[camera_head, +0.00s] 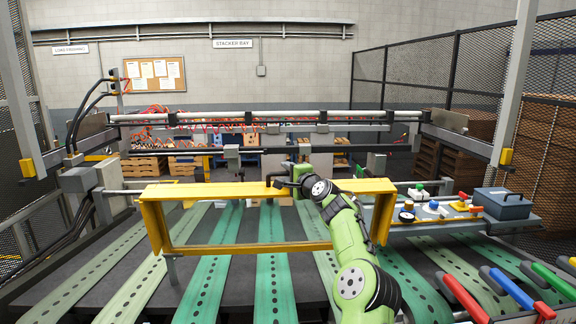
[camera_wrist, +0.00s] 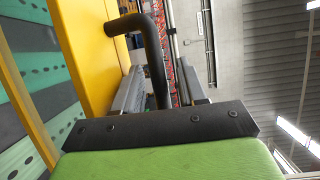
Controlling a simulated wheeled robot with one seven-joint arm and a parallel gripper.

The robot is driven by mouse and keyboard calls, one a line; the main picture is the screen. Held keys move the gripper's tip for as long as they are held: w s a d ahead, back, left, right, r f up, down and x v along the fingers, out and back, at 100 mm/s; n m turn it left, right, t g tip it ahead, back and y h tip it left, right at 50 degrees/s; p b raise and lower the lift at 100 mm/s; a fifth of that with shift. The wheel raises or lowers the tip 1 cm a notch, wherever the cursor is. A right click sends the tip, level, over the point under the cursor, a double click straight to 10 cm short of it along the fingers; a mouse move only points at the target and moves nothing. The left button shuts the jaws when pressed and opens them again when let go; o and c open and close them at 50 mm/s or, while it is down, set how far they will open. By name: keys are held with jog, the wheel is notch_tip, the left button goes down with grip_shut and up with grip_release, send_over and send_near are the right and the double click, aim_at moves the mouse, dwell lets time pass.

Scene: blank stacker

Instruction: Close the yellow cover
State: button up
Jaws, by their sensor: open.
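The yellow cover (camera_head: 215,191) is a wide frame across the middle of the head view. Its broad top panel is raised above the green belts, with side arms and a lower bar (camera_head: 250,247). A black bent handle (camera_wrist: 155,55) stands out from the yellow panel (camera_wrist: 85,40) in the wrist view. My green and black gripper (camera_head: 284,183) is open at the middle of the cover's top, right by the handle. A black bolted plate of my gripper hides the handle's lower part in the wrist view, so I cannot tell whether they touch.
Perforated green belts (camera_head: 272,285) run beneath the cover. At right is a grey side table (camera_head: 440,223) with a blue-grey box (camera_head: 502,204) and small coloured parts. Red, blue and green levers (camera_head: 510,288) stand front right. A rail (camera_head: 260,117) crosses behind the cover.

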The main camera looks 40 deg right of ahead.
jog(key=shift+f, duration=0.1)
jog(key=c, duration=0.8)
grip_shut()
jog(key=shift+f+b, duration=0.1)
jog(key=shift+b, duration=0.2)
